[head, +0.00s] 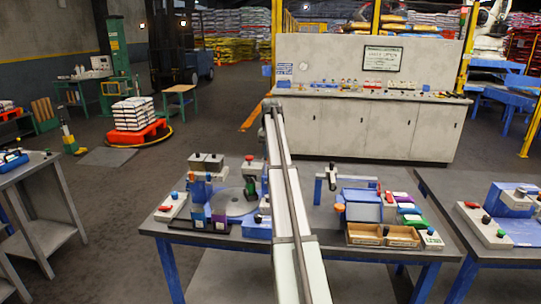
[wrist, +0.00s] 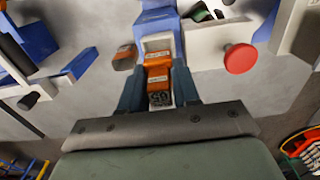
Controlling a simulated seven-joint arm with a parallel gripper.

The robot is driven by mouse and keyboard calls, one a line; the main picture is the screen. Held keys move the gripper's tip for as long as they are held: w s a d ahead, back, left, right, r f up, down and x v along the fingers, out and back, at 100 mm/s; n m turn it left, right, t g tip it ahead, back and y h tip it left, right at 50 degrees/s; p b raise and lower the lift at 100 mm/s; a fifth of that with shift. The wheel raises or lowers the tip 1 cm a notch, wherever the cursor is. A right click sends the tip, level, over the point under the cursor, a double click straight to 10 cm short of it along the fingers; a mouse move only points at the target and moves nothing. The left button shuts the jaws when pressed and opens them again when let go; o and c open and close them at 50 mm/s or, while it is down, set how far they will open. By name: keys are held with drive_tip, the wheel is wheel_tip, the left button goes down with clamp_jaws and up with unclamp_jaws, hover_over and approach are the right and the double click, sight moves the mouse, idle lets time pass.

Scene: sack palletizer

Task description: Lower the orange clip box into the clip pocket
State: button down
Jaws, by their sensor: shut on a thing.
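In the wrist view my gripper (wrist: 158,84) is shut on the orange clip box (wrist: 158,77), one blue-grey finger on each side. The box has a pale label and a dark lower part. Just beyond it is a blue holder (wrist: 157,27) with a pale, open-looking pocket (wrist: 157,43) and an orange label strip at its near edge. The box appears lined up with this pocket; whether they touch, or how high the box is, I cannot tell. In the head view my arm hides the gripper and the box.
A red round knob (wrist: 240,58) stands right of the holder and a brown-orange knob (wrist: 124,58) close on its left. In the head view the workbench (head: 336,247) carries a round grey disc (head: 228,200), blue fixtures and wooden trays (head: 365,234).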

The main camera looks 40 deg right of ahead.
drive_tip(key=shift+f, duration=1.8)
idle(0.9)
drive_tip(key=shift+s+a+f, duration=0.2)
drive_tip(key=shift+s+f, duration=0.1)
drive_tip(key=shift+f, duration=0.4)
idle(0.5)
drive_tip(key=c, duration=0.8)
unclamp_jaws()
drive_tip(key=shift+c, duration=0.2)
drive_tip(key=shift+o, duration=0.5)
drive_tip(key=shift+r, duration=0.4)
drive_tip(key=shift+w+d+r, duration=0.1)
drive_tip(key=shift+w+r, duration=0.05)
drive_tip(key=shift+r, duration=0.7)
drive_tip(key=shift+w+d+r, duration=0.1)
drive_tip(key=shift+r, duration=2.85)
